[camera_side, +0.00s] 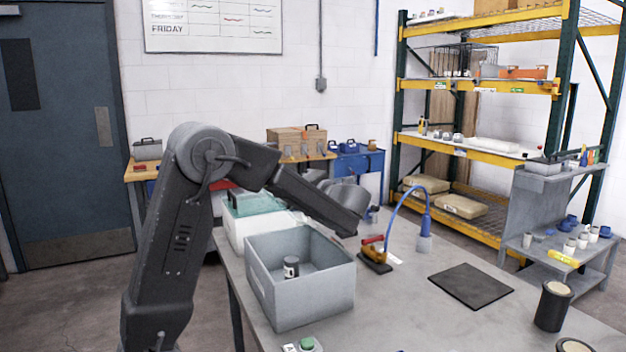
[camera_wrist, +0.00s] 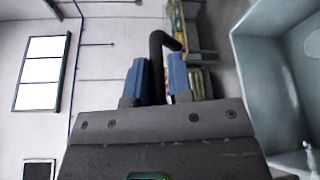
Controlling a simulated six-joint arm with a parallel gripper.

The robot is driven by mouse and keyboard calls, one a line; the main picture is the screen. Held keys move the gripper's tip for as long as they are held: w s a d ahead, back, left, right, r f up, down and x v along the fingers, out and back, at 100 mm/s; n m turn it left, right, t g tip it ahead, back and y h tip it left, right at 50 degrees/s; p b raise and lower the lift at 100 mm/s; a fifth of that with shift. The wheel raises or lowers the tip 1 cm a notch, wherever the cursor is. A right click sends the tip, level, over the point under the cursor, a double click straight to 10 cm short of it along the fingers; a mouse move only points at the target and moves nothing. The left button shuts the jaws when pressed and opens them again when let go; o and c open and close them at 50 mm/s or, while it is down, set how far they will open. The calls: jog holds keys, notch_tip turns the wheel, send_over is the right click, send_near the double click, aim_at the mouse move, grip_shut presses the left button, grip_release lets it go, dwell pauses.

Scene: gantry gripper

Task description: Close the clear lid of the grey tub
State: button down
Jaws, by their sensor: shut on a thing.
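A grey tub (camera_side: 320,300) stands open-topped on the table in the side view, with a small dark jar with a white label (camera_side: 291,267) inside. Behind it is a pale tub (camera_side: 236,236) with a clear greenish top (camera_side: 262,206), partly hidden by my arm. In the wrist view, my gripper (camera_wrist: 158,68) has its blue fingers shut on a black bent bar (camera_wrist: 157,45), its upper end hooking right. I cannot tell what the bar belongs to. A blue-grey tub wall (camera_wrist: 262,55) is right of the fingers, apart from them. The fingers are not distinguishable in the side view.
A dark mat (camera_side: 470,286) and black cylinder (camera_side: 553,306) are farther right.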

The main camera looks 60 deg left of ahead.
jog(key=s+f+n+t+h, duration=0.1)
jog(key=s+f+n+t, duration=0.1)
jog(key=s+f+n, duration=0.4)
jog(key=shift+s+f+t+h, duration=0.35)
jog(key=shift+s+f, duration=0.75)
jog(key=shift+f, duration=1.7)
jog(key=c, duration=1.1)
grip_release()
jog(key=shift+w, duration=0.1)
jog(key=v, duration=1.4)
